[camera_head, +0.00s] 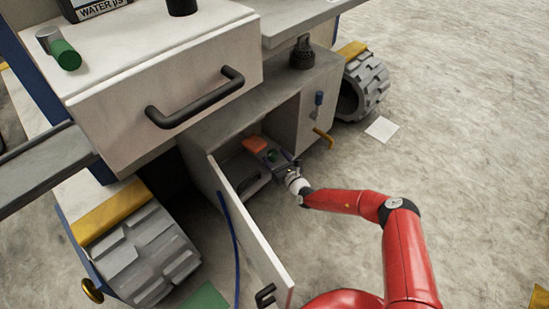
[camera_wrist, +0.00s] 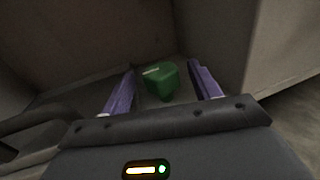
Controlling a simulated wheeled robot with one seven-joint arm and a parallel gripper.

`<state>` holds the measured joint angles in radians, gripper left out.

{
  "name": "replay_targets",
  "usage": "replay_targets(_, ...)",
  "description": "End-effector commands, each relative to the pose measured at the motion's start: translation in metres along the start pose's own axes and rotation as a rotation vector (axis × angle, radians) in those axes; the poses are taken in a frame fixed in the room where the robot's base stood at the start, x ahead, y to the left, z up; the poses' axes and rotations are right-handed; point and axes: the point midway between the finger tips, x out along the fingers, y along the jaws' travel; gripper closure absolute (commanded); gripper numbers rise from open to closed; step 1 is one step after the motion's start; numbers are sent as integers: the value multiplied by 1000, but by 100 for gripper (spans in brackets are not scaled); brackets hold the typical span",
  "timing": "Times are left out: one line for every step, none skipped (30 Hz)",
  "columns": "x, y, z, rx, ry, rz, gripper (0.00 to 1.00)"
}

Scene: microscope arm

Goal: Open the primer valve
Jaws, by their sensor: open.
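A green knob (camera_wrist: 160,82) sits inside the open lower cabinet, ahead of my gripper and between its fingers in the wrist view. It shows as a small green spot in the head view (camera_head: 273,155), partly hidden by my gripper. No label marks it as the primer valve. My gripper (camera_head: 280,157) is inside the cabinet opening, with its purple fingers (camera_wrist: 162,72) apart on either side of the knob. I cannot tell whether the fingers touch it. An orange part (camera_head: 255,144) lies just behind the gripper.
The open cabinet door (camera_head: 248,222) stands left of my arm. A grey curved handle (camera_wrist: 35,125) is close on the left in the wrist view. Floor to the right is mostly clear.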

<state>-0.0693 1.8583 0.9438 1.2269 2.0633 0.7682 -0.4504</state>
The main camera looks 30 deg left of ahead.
Motion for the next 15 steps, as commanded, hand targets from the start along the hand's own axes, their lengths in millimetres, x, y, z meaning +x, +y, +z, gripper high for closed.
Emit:
replay_targets(6,1,-2,-1,-1,1,38)
replay_targets(8,0,-2,-1,0,1,38)
replay_targets(10,0,-1,-1,0,0,38)
replay_targets(12,0,-1,0,0,0,38)
replay_targets(13,0,-1,0,0,1,38)
replay_targets(14,0,0,0,0,1,38)
replay_targets(14,0,0,0,0,1,38)
replay_targets(14,0,0,1,0,1,38)
replay_targets(14,0,0,1,0,1,38)
replay_targets(14,0,0,0,0,1,38)
replay_targets(14,0,0,0,0,1,38)
replay_targets(14,0,0,0,0,1,38)
replay_targets(14,0,0,0,0,1,40)
replay_targets(14,0,0,0,0,1,43)
replay_targets(14,0,0,0,0,1,49)
